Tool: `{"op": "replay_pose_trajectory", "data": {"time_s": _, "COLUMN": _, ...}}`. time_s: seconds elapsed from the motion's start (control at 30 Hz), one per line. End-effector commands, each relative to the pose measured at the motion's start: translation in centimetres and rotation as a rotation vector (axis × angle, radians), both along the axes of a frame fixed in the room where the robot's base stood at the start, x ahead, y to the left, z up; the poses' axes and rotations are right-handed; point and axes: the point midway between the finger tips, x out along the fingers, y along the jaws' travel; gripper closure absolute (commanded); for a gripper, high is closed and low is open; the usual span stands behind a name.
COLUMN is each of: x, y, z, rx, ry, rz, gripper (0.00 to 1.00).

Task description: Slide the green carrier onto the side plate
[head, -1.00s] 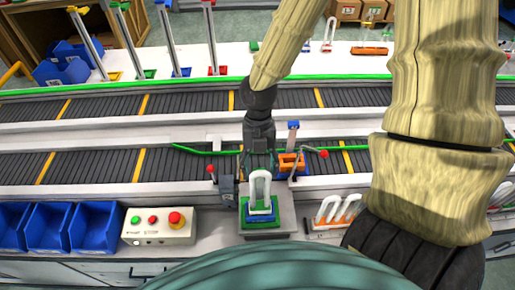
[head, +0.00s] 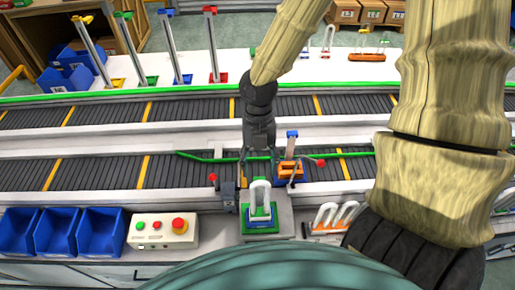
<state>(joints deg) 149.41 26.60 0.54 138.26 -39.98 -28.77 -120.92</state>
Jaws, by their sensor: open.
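The green carrier (head: 246,222) sits on a grey block at the front edge of the line, with a blue piece and an upright white U-shaped loop (head: 261,185) on it. A bare grey plate surface (head: 285,217) shows beside it on the right; I cannot tell for sure whether this is the side plate. My gripper (head: 259,160) points down, open and empty, just behind and above the white loop. Its fingertips are small and partly lost against the dark conveyor, and no contact with the loop can be made out.
An orange and blue fixture (head: 290,171) with a red-tipped lever stands right of my gripper. A red-knobbed grey clamp (head: 228,192) stands left. The button box (head: 160,231) and blue bins (head: 97,231) are further left. White loops on an orange rack (head: 333,217) stand right.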

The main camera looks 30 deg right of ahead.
Motion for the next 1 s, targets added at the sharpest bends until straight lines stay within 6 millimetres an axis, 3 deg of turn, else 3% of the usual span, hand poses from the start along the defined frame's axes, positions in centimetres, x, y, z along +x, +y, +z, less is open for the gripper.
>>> {"op": "replay_pose_trajectory", "data": {"time_s": 0.47, "x": 0.0, "y": 0.0, "z": 2.7, "rx": 0.000, "ry": -0.001, "rz": 0.000, "gripper": 0.43}}
{"op": "replay_pose_trajectory", "data": {"time_s": 1.0, "x": 0.0, "y": 0.0, "z": 2.8, "rx": 0.000, "ry": 0.000, "rz": 0.000, "gripper": 0.43}}
